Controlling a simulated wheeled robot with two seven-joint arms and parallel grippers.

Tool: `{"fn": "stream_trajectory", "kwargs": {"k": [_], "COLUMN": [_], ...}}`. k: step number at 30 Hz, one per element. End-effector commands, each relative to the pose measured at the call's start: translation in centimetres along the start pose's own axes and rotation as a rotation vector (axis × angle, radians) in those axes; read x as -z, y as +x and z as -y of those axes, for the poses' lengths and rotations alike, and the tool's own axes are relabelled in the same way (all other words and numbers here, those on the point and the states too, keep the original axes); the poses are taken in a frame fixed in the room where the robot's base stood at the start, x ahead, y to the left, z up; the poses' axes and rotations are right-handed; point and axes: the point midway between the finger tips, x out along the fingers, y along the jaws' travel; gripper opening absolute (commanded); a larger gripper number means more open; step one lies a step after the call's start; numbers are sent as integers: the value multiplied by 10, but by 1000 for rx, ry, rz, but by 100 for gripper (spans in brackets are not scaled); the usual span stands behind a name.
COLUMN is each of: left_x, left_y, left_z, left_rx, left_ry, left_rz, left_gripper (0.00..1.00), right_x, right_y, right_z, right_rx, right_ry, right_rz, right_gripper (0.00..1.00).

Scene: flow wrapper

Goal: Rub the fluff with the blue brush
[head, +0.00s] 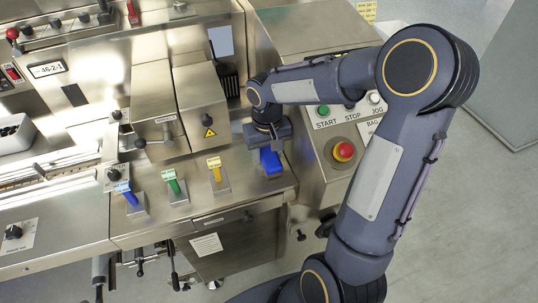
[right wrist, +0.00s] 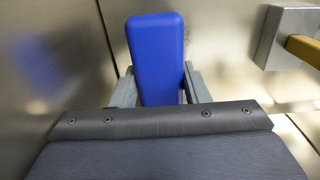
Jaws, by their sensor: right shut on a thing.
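The blue brush (head: 271,161) is at the right end of the steel machine's front deck, below my right gripper (head: 269,147). In the right wrist view the brush (right wrist: 157,55) appears as a smooth blue block between the two grey fingers of the gripper (right wrist: 158,88), which are shut on it. Its bristles are hidden. I cannot tell whether the brush touches the deck. I cannot make out the fluff in either view. My left gripper is not in view.
A yellow-handled piece (head: 215,170), a green one (head: 174,184) and a blue one (head: 129,196) stand on metal blocks to the left. A red emergency button (head: 343,151) and control panel are to the right. Steel housings (head: 201,97) rise behind the deck.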

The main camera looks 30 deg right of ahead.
Motion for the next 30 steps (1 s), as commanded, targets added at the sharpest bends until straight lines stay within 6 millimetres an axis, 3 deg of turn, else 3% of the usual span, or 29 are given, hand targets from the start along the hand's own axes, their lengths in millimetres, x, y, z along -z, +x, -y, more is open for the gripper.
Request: {"fn": "stream_trajectory", "kwargs": {"k": [6, 12, 23, 30], "left_x": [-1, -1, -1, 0], "left_y": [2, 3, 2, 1], "left_z": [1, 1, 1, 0], "left_rx": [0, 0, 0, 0], "left_ry": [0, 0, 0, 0], "left_rz": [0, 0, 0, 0], "left_gripper": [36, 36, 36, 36], "right_x": [-1, -2, 12, 12], "right_y": [0, 0, 3, 4], "right_z": [22, 30, 29, 9], "right_rx": [3, 4, 5, 4], "right_ry": [-5, -4, -2, 0], "right_rz": [2, 4, 5, 5], "right_gripper": [23, 23, 23, 23]}}
